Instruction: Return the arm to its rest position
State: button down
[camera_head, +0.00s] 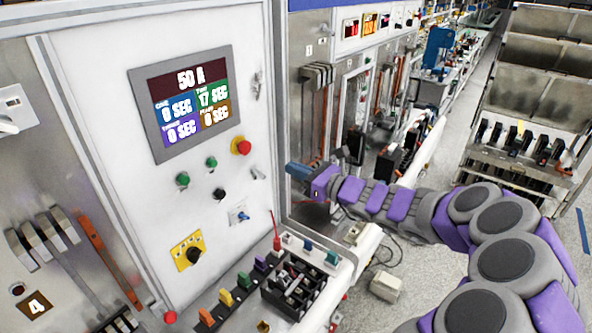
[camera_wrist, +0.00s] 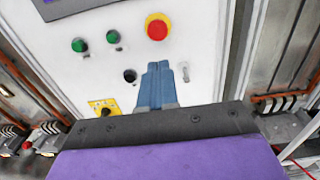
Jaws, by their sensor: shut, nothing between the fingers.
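My arm, purple and grey, reaches from the lower right of the head view toward the white control panel (camera_head: 120,100). My gripper (camera_head: 291,168) is at its end, with blue fingers, in front of the panel's right edge. In the wrist view my gripper (camera_wrist: 158,75) shows its two blue fingers together, with nothing between them. They point at the panel face, below the red emergency button (camera_wrist: 157,27) and beside a small silver toggle switch (camera_wrist: 184,72). I cannot tell the exact gap to the panel.
A black breaker (camera_head: 294,286) and coloured clips sit on the ledge (camera_head: 335,278) below.

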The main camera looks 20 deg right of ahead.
jog(key=s+a+n+g+y+b, duration=0.3)
jog(key=s+a+n+g, duration=0.55)
jog(key=a, duration=0.65)
jog(key=s+a+f+n+g+h+b, duration=0.1)
jog(key=s+a+f+n, duration=0.15)
jog(key=s+n, duration=0.2)
jog(key=s+a+f+n+g+b, duration=0.1)
jog(key=s+a+f+n+g, duration=0.15)
jog(key=s, duration=0.25)
jog(key=s+a+f+n+g+h+b, duration=0.1)
jog(key=s+a+f+n, duration=0.15)
jog(key=s+n, duration=0.2)
jog(key=s+d+f+n+g+h+b, duration=0.1)
jog(key=s+d+f+n+h+b, duration=0.1)
jog(key=s+f+n+h, duration=0.3)
jog(key=s+d+f+g+b, duration=0.15)
jog(key=s+f, duration=0.25)
jog(key=s, duration=0.4)
jog(key=s+d+f+n+h+b, duration=0.2)
jog(key=s+d+h, duration=0.4)
jog(key=d, duration=0.6)
notch_tip(320, 180, down, 2)
jog(key=shift+s+d+f+n+g+h, duration=0.25)
jog(key=shift+s+n+g, duration=0.2)
jog(key=shift+s+n, duration=0.6)
